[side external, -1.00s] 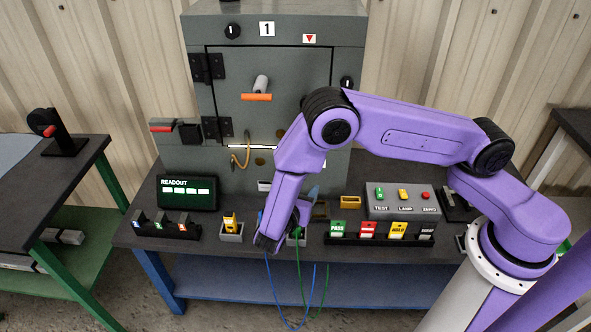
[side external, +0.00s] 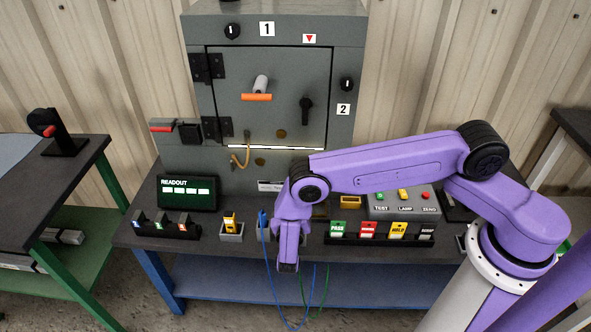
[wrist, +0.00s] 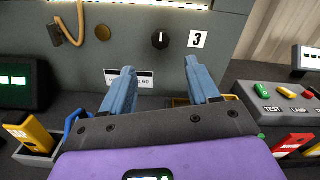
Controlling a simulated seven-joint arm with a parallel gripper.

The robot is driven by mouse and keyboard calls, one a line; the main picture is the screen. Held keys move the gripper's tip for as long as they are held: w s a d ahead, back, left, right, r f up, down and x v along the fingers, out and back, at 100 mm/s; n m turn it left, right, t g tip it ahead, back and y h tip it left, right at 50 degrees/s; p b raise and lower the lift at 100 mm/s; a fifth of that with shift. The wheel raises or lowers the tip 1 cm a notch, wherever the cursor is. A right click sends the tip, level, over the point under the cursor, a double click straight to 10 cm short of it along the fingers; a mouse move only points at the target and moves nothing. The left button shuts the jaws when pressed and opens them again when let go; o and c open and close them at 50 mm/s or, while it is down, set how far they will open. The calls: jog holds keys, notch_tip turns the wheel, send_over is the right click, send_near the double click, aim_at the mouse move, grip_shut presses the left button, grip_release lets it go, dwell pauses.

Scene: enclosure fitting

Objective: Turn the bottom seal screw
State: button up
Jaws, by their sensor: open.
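The bottom seal screw (wrist: 160,40) is a dark round knob with a pale upright mark, low on the grey cabinet front (wrist: 225,30). It sits beside a white label with a 3 (wrist: 198,40). My gripper (wrist: 159,66) is open and empty. Its two blue fingers point at the cabinet, and the screw lies between and beyond their tips, apart from them. In the side external view my arm hides this screw and the fingers. The top screw (side external: 232,31), by label 1, and the right screw (side external: 347,84), by label 2, are in view there.
A black door latch (side external: 306,105) and an orange-gripped handle (side external: 257,97) stick out from the door. The readout (side external: 187,193) stands left on the bench. The button box (side external: 400,203) and tag rack (side external: 380,236) stand right. Blue and green cables hang over the front edge.

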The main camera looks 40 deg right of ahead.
jog(key=x, duration=1.2)
jog(key=shift+w+d, duration=0.25)
jog(key=shift+d, duration=0.05)
jog(key=c, duration=1)
